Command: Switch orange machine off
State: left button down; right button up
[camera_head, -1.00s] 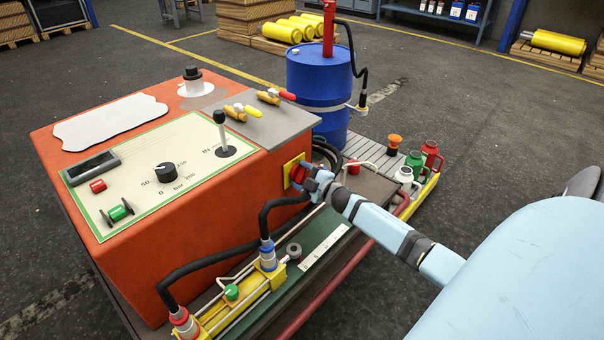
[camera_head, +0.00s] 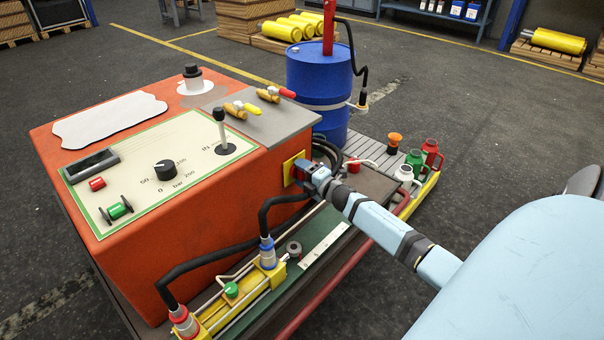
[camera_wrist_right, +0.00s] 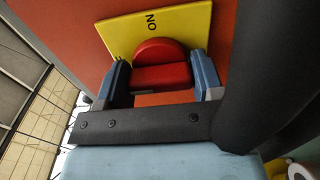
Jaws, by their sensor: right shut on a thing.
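The orange machine (camera_head: 215,200) stands at the left in the head view, with a cream control panel on top. On its right side is a yellow switch plate (camera_head: 289,172). In the wrist view the plate (camera_wrist_right: 190,24) bears the letters "ON", turned in the picture, above a red switch knob (camera_wrist_right: 160,66). My right gripper (camera_head: 304,172) is at this switch. In the wrist view its blue fingers (camera_wrist_right: 158,78) stand on both sides of the red knob, shut on it. In the head view the gripper mostly hides the knob. My left gripper is not in view.
A yellow hydraulic cylinder with hoses (camera_head: 232,294) lies on the bench below the switch. A blue barrel (camera_head: 318,85) stands behind the machine. Red, green and white bottles (camera_head: 415,163) stand at the right. A black lever (camera_head: 221,130) rises from the panel.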

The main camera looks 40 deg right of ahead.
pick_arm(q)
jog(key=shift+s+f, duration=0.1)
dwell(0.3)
pick_arm(e)
jog(key=o, duration=0.8)
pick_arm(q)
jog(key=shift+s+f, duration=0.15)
pick_arm(e)
jog(key=shift+o, duration=0.6)
jog(key=shift+s, duration=0.35)
jog(key=s, duration=0.1)
jog(key=s+p, duration=0.1)
jog(key=s, duration=0.2)
jog(key=shift+s+d, duration=0.25)
jog(key=shift+s, duration=0.15)
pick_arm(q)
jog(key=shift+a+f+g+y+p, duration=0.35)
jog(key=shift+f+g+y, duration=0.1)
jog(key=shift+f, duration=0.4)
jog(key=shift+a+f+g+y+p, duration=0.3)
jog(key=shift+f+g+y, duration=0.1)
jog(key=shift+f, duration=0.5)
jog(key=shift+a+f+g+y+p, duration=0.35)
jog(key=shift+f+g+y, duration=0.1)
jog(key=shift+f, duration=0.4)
pick_arm(e)
send_near(304, 174)
jog(key=shift+s+d+f, duration=0.1)
jog(key=shift+s+d, duration=0.1)
jog(key=shift+s, duration=1.2)
